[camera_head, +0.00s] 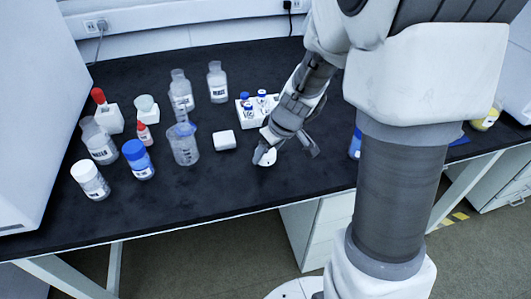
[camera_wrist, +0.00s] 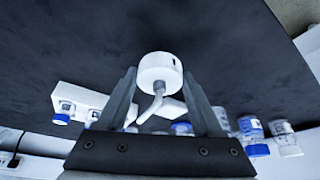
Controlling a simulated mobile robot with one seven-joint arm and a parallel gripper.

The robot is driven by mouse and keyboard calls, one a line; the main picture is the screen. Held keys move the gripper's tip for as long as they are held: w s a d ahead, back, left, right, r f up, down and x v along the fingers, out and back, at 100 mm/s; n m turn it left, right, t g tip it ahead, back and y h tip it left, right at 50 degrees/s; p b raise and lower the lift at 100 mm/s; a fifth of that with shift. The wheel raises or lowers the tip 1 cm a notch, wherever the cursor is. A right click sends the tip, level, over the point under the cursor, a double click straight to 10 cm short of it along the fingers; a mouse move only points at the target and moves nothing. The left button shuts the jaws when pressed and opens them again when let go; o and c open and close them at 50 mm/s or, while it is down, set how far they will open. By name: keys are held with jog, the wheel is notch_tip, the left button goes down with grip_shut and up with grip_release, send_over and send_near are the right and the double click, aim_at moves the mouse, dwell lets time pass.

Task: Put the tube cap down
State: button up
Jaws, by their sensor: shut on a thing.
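The tube cap (camera_wrist: 158,68) is a white round cap with a thin bent tube coming out of it. In the wrist view it sits between the two fingertips of my gripper (camera_wrist: 160,82), which is shut on its sides. In the head view the cap (camera_head: 267,158) shows as a small white shape under my gripper (camera_head: 283,150), partly hidden by the fingers. It is low over the black bench (camera_head: 240,190); I cannot tell whether it touches the surface.
A small white block (camera_head: 224,140) stands just left of my gripper. A white rack (camera_head: 252,112) with blue-capped vials is behind it. A beaker (camera_head: 184,147) and several bottles stand farther left. The bench front is clear.

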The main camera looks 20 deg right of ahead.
jog(key=shift+f, duration=1)
jog(key=shift+f+b, duration=0.25)
jog(key=shift+b, duration=0.25)
jog(key=o, duration=1.4)
jog(key=shift+r, duration=0.1)
jog(key=shift+r+p, duration=0.25)
jog(key=shift+p, duration=0.15)
jog(key=p+v, duration=0.4)
jog(key=v, duration=0.7)
jog(key=s+a+r+m+t+h, duration=0.1)
jog(key=s+r+m, duration=0.4)
jog(key=s+r, duration=0.7)
jog(key=s+a+h, duration=0.1)
jog(key=s, duration=0.3)
jog(key=shift+r+t, duration=0.15)
jog(key=shift+t, duration=0.15)
